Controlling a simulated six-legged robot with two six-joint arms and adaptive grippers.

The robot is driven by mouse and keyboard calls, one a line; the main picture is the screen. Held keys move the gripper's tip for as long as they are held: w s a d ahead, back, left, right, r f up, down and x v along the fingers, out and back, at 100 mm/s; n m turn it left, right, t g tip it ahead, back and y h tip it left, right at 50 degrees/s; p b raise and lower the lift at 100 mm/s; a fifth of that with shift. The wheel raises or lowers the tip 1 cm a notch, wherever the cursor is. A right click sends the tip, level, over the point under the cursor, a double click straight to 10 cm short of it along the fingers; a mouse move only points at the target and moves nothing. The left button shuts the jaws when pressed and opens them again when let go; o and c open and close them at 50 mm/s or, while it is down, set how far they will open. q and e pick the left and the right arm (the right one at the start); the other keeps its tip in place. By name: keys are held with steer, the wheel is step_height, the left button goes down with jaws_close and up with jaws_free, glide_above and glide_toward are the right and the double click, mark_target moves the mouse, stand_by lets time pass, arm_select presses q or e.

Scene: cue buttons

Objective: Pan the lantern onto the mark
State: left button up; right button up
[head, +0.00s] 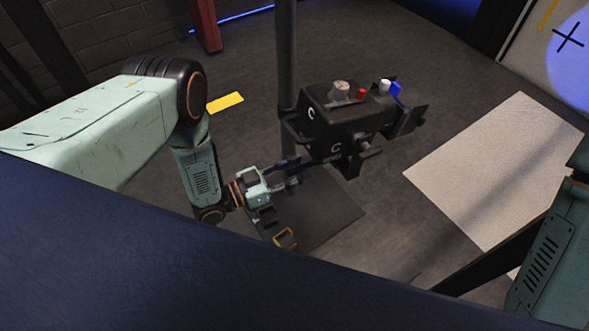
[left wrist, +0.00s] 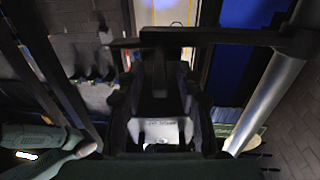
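The lantern (head: 335,125) is a black box with knobs, on a grey upright pole (head: 287,60). The mark is a black cross (head: 569,38) on a pale panel at the top right. A blue round patch of light covers the cross and runs off the frame edge. My left gripper (head: 290,172) is at the dark bar below and left of the lantern. In the left wrist view a dark bar (left wrist: 160,78) stands between its dark fingers; whether they press on it is unclear. My right gripper is out of view.
A dark square base plate (head: 335,215) lies under the pole. A pale mat (head: 490,155) lies on the floor to the right. A yellow strip (head: 225,102) lies behind my left arm. A red post (head: 205,25) stands at the back.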

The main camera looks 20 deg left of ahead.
arm_select(q)
jaws_close()
stand_by(0.6)
